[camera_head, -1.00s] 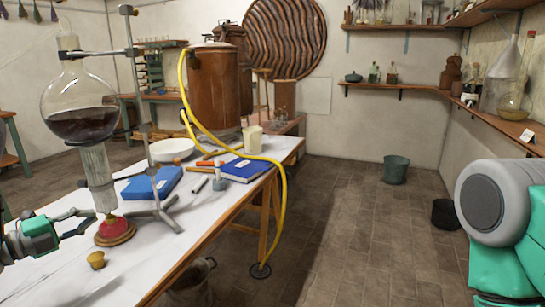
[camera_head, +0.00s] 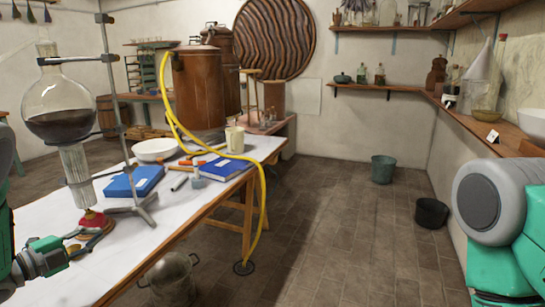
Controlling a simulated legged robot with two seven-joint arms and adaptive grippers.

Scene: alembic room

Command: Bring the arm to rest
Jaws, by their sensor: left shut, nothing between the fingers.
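My left gripper (camera_head: 92,240) is at the lower left, over the near left part of the white-topped table (camera_head: 50,210). Its dark fingers are shut and empty. They show in front of the red burner (camera_head: 92,219) under the round flask (camera_head: 60,105) of dark liquid; I cannot tell whether they touch it. The green and grey wrist comes in from the left edge. My right arm shows only as a grey and green link at the right edge; its gripper is out of view.
A metal stand (camera_head: 132,205), blue books (camera_head: 133,182), a white bowl (camera_head: 155,149) and a copper still (camera_head: 198,90) with a yellow hose (camera_head: 262,200) stand along the table. A metal pot (camera_head: 172,280) is on the floor below.

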